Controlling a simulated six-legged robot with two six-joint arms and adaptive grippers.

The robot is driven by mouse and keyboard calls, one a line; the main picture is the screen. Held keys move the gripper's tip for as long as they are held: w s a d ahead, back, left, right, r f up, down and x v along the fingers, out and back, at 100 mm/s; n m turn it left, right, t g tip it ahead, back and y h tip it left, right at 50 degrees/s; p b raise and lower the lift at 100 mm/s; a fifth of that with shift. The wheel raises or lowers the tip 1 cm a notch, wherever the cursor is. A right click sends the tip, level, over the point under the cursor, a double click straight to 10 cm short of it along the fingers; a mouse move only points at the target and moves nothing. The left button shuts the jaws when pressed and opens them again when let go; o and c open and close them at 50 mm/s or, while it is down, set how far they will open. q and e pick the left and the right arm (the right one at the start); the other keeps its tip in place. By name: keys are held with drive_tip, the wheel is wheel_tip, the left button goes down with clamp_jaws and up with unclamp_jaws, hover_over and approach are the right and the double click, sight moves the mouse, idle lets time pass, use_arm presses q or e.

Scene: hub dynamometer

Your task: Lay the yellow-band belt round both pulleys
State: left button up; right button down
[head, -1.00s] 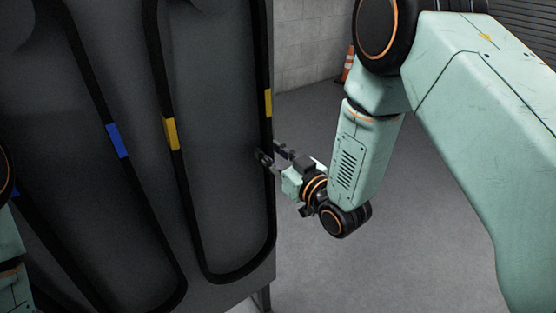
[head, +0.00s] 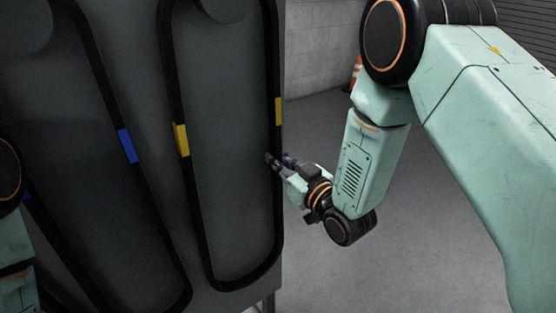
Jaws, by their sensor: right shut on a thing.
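The yellow-band belt (head: 202,225) is a black loop with two yellow bands, hanging against the grey panel. One yellow band (head: 181,140) is on its left run and the other (head: 278,111) on its right run. Its top runs out of the picture, past a round grey shape (head: 227,8). My right gripper (head: 275,160) is shut on the belt's right run, below the right yellow band. The lower end of the loop hangs free of any gripper. No pulleys can be made out for certain. My left gripper is not in view; only part of my left arm shows at the left edge.
A blue-band belt (head: 126,146) hangs to the left on the same grey panel (head: 110,45). The panel's right edge is close to my right gripper. Open floor (head: 430,240) lies to the right, with an orange cone (head: 355,73) by the back wall.

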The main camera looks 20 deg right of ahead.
drive_tip(key=shift+r, duration=0.2)
idle(0.4)
drive_tip(key=shift+r+p, duration=0.7)
drive_tip(key=shift+d+f, duration=0.1)
drive_tip(key=shift+s, duration=0.3)
drive_tip(key=p+v, duration=0.2)
drive_tip(key=v, duration=0.7)
drive_tip(key=shift+s, duration=0.15)
idle(0.3)
